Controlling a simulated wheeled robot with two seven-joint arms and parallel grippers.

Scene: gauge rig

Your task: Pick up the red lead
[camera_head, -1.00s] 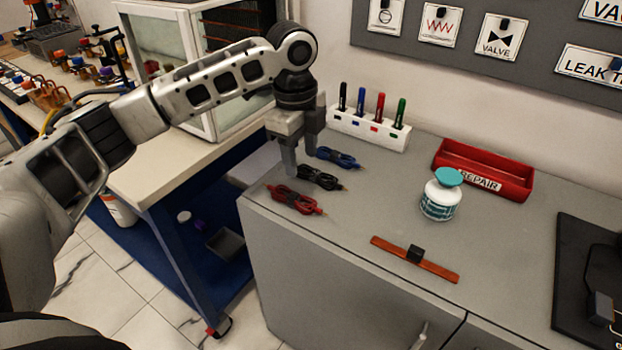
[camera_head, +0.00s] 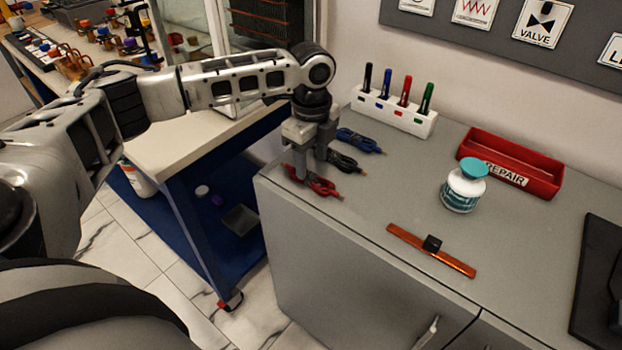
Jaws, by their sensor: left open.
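The red lead (camera_head: 323,186) is a coiled red cable lying near the left front corner of the grey cabinet top. The black lead (camera_head: 345,162) and the blue lead (camera_head: 359,141) lie behind it in a row. My left gripper (camera_head: 310,170) points down over the red lead, with its fingers open. One finger hides the left part of the red lead. I cannot tell whether the fingers touch it. My right gripper is not in view.
A white marker rack (camera_head: 393,116) stands behind the leads. A white jar with a teal lid (camera_head: 463,189), a red REPAIR tray (camera_head: 511,162) and an orange strip with a black clip (camera_head: 432,250) are to the right. The grey top (camera_head: 395,195) between is clear.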

